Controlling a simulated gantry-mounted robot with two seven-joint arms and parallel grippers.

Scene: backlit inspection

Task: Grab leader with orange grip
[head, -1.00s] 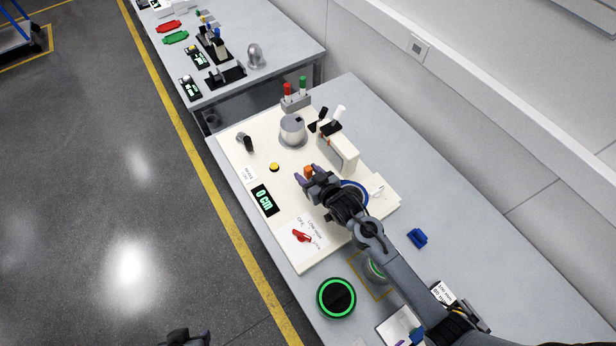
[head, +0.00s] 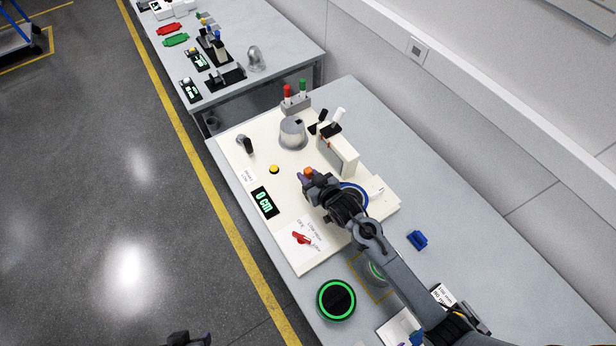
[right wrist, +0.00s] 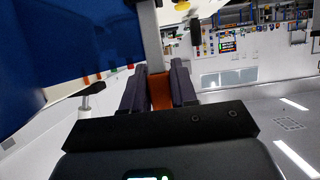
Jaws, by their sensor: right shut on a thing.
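The orange grip (head: 308,172) of the leader shows at the tip of my right gripper (head: 309,178), above the cream board. In the right wrist view the orange grip (right wrist: 160,92) sits between the two dark fingers of my right gripper (right wrist: 159,88), which are closed on it. A grey upright part runs up from the grip there. My arm hides most of the leader in the head view. My left gripper (head: 188,338) shows only in part at the bottom edge, over the floor, and its jaws cannot be made out.
The cream board (head: 283,215) carries a "0 cm" display (head: 264,202), a red switch (head: 301,237), a yellow button (head: 274,169) and a grey cylinder (head: 292,134). A green-ringed black disc (head: 336,300) and a blue piece (head: 417,240) lie on the table.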

